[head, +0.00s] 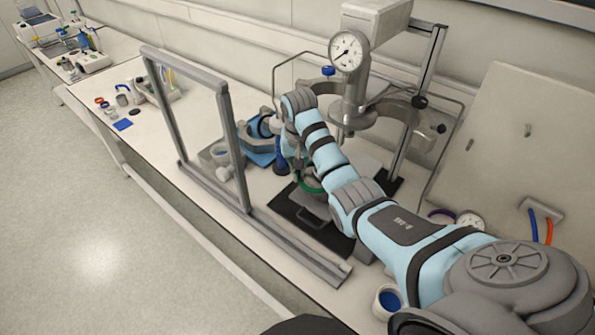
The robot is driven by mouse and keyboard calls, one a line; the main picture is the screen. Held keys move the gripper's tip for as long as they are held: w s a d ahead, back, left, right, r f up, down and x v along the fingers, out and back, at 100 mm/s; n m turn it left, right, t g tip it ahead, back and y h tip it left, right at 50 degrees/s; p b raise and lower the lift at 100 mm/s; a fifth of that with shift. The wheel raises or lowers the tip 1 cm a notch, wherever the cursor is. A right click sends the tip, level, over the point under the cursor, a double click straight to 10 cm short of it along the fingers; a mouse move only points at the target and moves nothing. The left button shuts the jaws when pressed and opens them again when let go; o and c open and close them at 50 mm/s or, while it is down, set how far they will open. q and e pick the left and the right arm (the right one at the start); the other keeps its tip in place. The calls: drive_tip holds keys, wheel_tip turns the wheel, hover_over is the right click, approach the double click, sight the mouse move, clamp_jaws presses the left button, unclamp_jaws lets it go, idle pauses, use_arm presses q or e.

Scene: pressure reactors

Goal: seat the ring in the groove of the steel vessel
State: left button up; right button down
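A green ring (308,187) shows in the head view below my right wrist, just left of my forearm. It sits at or just above the top of a small steel vessel (314,203) on a dark mat; I cannot tell whether it lies in the groove. My arm hides much of both. My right gripper (303,176) points down close to the ring; its fingertips are too small and covered to tell whether they are shut on it. My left gripper is not in view.
A grey upright frame (242,160) stands left of the mat (296,216). A steel reactor head with a pressure gauge (346,52) rises behind my arm. A purple ring (440,214) and loose gauge (470,221) lie right. A white cup (379,308) stands near the front edge.

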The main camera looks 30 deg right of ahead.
drive_tip(key=shift+w+d+r+b, duration=0.1)
drive_tip(key=shift+w+d, duration=0.15)
drive_tip(key=shift+d, duration=0.55)
drive_tip(key=shift+w+d+r+b, duration=0.1)
drive_tip(key=shift+w+d+b, duration=0.1)
drive_tip(key=shift+d, duration=0.6)
drive_tip(key=shift+w+d+b, duration=0.1)
drive_tip(key=shift+w+d, duration=0.15)
drive_tip(key=shift+d, duration=0.55)
drive_tip(key=shift+d, duration=0.1)
drive_tip(key=shift+r+p, duration=0.1)
drive_tip(key=shift+p, duration=0.25)
drive_tip(key=shift+f, duration=0.3)
drive_tip(key=c, duration=2.3)
unclamp_jaws()
drive_tip(key=o, duration=0.6)
